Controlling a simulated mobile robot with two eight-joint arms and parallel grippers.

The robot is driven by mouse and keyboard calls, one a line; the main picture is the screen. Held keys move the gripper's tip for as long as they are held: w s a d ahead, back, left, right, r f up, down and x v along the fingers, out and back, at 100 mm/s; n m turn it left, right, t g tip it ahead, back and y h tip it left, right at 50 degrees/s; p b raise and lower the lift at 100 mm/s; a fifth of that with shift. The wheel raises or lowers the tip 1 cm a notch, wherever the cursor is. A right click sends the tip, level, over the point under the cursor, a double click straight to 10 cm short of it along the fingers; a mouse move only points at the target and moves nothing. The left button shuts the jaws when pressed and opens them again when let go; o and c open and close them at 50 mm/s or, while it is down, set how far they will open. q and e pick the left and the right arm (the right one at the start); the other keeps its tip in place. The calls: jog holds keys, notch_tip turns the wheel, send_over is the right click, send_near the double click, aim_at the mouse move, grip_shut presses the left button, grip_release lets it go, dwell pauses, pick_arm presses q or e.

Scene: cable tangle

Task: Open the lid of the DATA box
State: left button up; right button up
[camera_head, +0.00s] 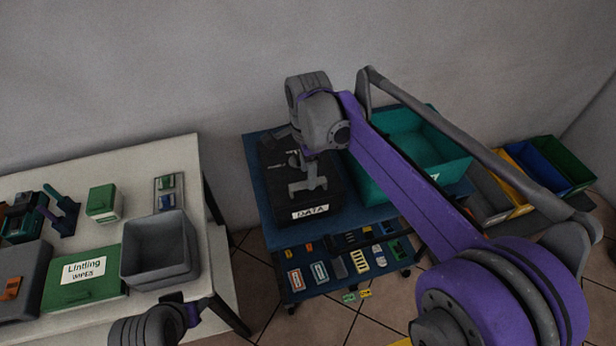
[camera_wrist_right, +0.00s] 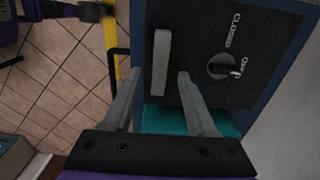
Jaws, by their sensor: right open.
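The black DATA box (camera_head: 333,199) stands on the blue cart with its white DATA label facing front. Its lid looks closed. In the right wrist view the lid (camera_wrist_right: 275,45) carries a pale grey bar handle (camera_wrist_right: 160,62) and a round knob (camera_wrist_right: 222,67) beside the word CLOSED. My right gripper (camera_head: 308,188) is over the box and hides part of the lid. In the right wrist view its jaws (camera_wrist_right: 156,82) are open, and the handle shows between and just beyond the fingertips. Contact cannot be told. Part of my left gripper (camera_head: 190,313) shows at the bottom, its jaws unclear.
A teal bin (camera_head: 455,163) stands right of the box on the cart (camera_head: 262,205). Small parts lie on the cart's lower shelf. The white table (camera_head: 150,155) at left holds a grey bin (camera_head: 160,262) and a green wipes box (camera_head: 75,298). Coloured bins (camera_head: 575,165) stand far right.

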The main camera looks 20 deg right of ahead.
jog(key=shift+f, duration=1.1)
grip_shut()
dwell(0.7)
